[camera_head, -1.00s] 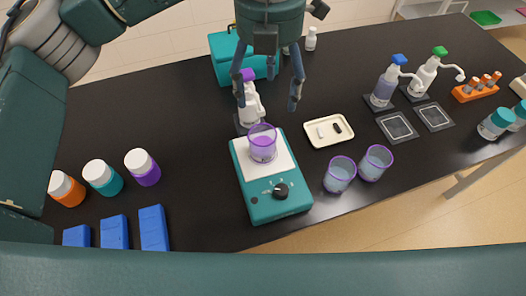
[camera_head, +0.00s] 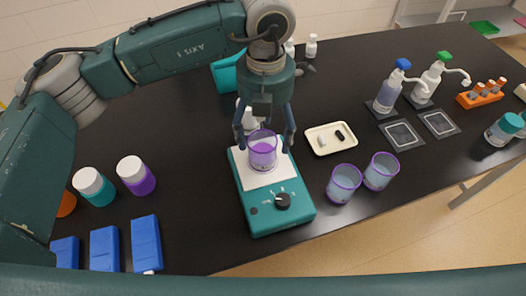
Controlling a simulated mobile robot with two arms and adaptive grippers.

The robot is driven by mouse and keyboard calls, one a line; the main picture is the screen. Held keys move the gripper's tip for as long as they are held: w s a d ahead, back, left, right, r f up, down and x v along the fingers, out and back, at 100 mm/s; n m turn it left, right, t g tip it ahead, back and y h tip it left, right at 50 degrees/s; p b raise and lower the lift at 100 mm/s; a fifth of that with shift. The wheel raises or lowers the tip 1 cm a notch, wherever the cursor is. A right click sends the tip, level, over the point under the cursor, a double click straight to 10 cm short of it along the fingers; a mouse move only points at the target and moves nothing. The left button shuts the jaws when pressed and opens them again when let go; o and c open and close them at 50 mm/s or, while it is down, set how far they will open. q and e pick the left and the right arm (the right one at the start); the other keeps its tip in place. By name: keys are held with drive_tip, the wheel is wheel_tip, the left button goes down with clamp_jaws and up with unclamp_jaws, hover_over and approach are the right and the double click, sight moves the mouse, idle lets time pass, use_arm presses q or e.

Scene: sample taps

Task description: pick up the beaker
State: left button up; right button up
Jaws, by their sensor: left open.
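A beaker with purple liquid (camera_head: 263,152) stands upright on the white top plate of a teal stirrer (camera_head: 264,215). My left gripper (camera_head: 263,148) points down over the beaker. Its two fingers are spread, one on each side of the beaker's upper part. I cannot tell whether they touch the glass. Two other beakers with pale liquid, a left one (camera_head: 343,183) and a right one (camera_head: 381,171), stand on the black table right of the stirrer. My right gripper is not in view.
A cream tray (camera_head: 313,149) with two small items lies right of the stirrer. A white bottle stands close behind it, partly hidden by my gripper. Blue-topped (camera_head: 391,88) and green-topped (camera_head: 431,78) pump bottles stand at right. Jars (camera_head: 137,176) and blue blocks (camera_head: 146,243) are at left.

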sight(263, 141)
use_arm(q)
drive_tip(key=shift+w+a+f+p, duration=0.15)
drive_tip(key=shift+f+p, duration=0.15)
drive_tip(key=shift+f, duration=0.65)
drive_tip(key=shift+s+a+f+p, duration=0.1)
drive_tip(key=shift+f+p, duration=0.2)
drive_tip(key=shift+f, duration=0.65)
drive_tip(key=c, duration=1.6)
drive_tip(key=shift+c, duration=0.4)
drive_tip(key=shift+w+r, duration=0.1)
drive_tip(key=shift+r, duration=0.15)
